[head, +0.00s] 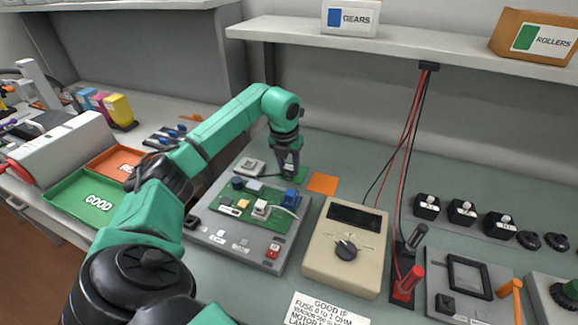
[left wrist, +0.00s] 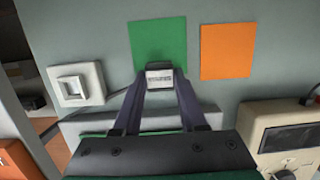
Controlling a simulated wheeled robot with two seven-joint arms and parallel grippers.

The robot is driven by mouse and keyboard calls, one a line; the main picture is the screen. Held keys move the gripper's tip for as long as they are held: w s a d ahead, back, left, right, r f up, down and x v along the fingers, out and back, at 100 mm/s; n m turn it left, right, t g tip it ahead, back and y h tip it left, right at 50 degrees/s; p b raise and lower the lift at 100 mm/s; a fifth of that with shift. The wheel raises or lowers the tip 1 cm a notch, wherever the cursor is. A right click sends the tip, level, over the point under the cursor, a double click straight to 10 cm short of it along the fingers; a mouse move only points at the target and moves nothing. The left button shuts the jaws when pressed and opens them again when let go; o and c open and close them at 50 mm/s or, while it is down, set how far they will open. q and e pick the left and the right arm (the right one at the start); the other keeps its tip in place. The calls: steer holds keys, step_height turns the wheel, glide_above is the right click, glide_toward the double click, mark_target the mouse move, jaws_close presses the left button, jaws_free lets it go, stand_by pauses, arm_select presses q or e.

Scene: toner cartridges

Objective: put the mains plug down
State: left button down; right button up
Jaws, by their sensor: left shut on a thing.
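My left gripper (head: 288,170) points down at the back of the bench, behind the grey test board. It is shut on the mains plug (left wrist: 160,77), a small pale block with a dark top and lettering, which shows between the fingertips in the left wrist view. The plug is over or at the near edge of a green square (left wrist: 157,38) on the bench; I cannot tell if it touches the surface. The green square is partly hidden by the gripper in the head view (head: 301,174). A white wall-type socket box (left wrist: 78,84) is left of the plug, with a grey cord between.
An orange square (head: 322,183) lies right of the green one. The test board (head: 225,248) with a green circuit board stands nearer, and a beige meter (head: 345,270) stands to the right. Red and black leads hang from the shelf (head: 400,52). A green GOOD tray (head: 75,213) is at left.

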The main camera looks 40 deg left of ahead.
arm_select(q)
steer(key=shift+f, duration=0.15)
steer(key=shift+f, duration=0.15)
steer(key=shift+c, duration=2.3)
jaws_free()
step_height(320, 180, up, 12)
steer(key=s, duration=0.2)
steer(key=shift+d, duration=0.35)
